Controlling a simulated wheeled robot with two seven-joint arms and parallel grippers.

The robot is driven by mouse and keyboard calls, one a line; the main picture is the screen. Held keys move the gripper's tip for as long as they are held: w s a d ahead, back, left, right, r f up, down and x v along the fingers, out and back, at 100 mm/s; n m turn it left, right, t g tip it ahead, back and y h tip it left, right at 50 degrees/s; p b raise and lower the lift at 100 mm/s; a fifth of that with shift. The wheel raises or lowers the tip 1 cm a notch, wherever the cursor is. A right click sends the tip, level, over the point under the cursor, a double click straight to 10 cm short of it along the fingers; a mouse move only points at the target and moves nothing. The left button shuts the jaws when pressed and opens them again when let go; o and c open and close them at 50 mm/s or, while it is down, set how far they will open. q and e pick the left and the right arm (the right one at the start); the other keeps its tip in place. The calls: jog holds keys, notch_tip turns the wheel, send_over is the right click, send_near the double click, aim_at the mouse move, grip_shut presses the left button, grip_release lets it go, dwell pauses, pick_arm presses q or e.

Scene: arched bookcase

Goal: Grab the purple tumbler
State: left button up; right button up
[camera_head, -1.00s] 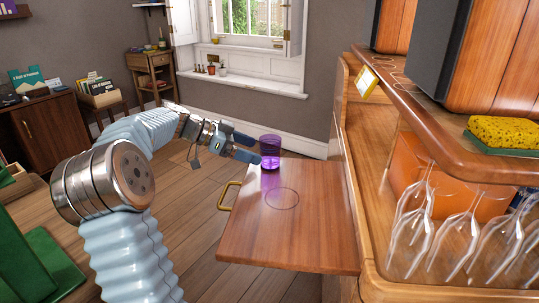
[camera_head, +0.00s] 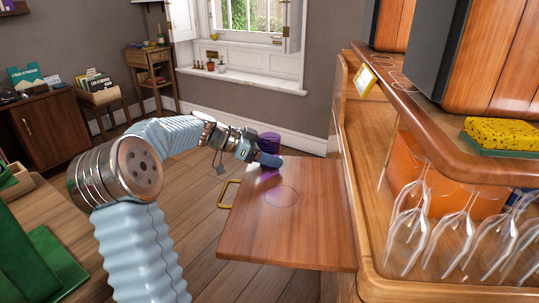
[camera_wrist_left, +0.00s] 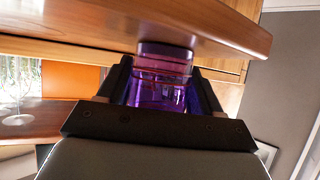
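The purple tumbler (camera_head: 269,140) is see-through and stands near the far edge of the fold-down wooden shelf (camera_head: 285,230). My left gripper (camera_head: 263,153) reaches in from the left at the tumbler's height, and one finger hides part of the tumbler. In the left wrist view the tumbler (camera_wrist_left: 163,68) sits between the two dark fingers (camera_wrist_left: 160,82), one on each side. The fingers look open around it, and I see no clear grip on it. My right gripper is not in view.
Several upside-down wine glasses (camera_head: 465,228) stand in the bookcase on the right, below a shelf with a yellow sponge (camera_head: 497,132). The shelf's front is clear.

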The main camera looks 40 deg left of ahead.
pick_arm(q)
jog(key=c, duration=0.6)
jog(key=shift+r, duration=0.15)
